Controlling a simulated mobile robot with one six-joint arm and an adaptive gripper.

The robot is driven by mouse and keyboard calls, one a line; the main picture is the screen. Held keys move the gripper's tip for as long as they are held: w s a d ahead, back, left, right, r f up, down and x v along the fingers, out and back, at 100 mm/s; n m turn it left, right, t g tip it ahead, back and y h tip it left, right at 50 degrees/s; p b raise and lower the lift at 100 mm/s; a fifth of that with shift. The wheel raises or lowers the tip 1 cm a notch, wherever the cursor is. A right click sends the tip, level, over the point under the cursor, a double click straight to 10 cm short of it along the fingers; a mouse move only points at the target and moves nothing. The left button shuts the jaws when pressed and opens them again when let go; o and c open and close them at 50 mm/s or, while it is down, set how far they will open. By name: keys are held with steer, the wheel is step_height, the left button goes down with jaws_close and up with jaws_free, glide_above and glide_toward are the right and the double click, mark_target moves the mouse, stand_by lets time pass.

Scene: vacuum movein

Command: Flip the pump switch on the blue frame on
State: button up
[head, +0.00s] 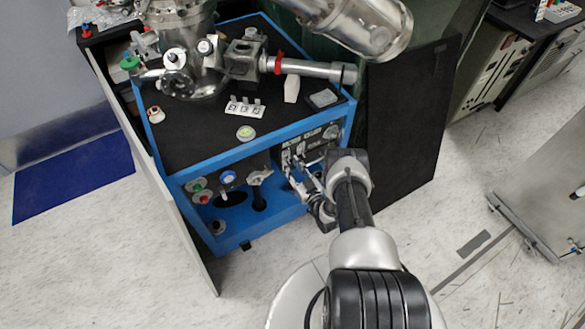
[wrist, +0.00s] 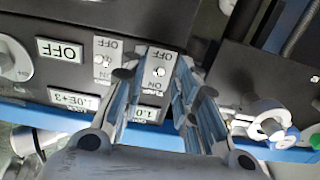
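The blue frame (head: 183,173) stands left of centre in the head view, with a dark control panel (head: 321,140) on its front right. In the wrist view the panel appears upside down. It has two light switch plates marked OFF and ON, one at left (wrist: 104,62) and one (wrist: 160,70) between my fingertips. My gripper (head: 296,172) is at the panel. In the wrist view my gripper (wrist: 169,62) is open, its fingers either side of the right plate; contact is unclear.
A round knob (wrist: 12,62) with an OFF label is left of the plates. A dark open door panel (head: 408,125) stands right of the frame. Metal vacuum parts (head: 185,50) stand on top. Floor in front is clear.

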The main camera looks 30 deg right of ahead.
steer(key=shift+c, duration=0.4)
jaws_close()
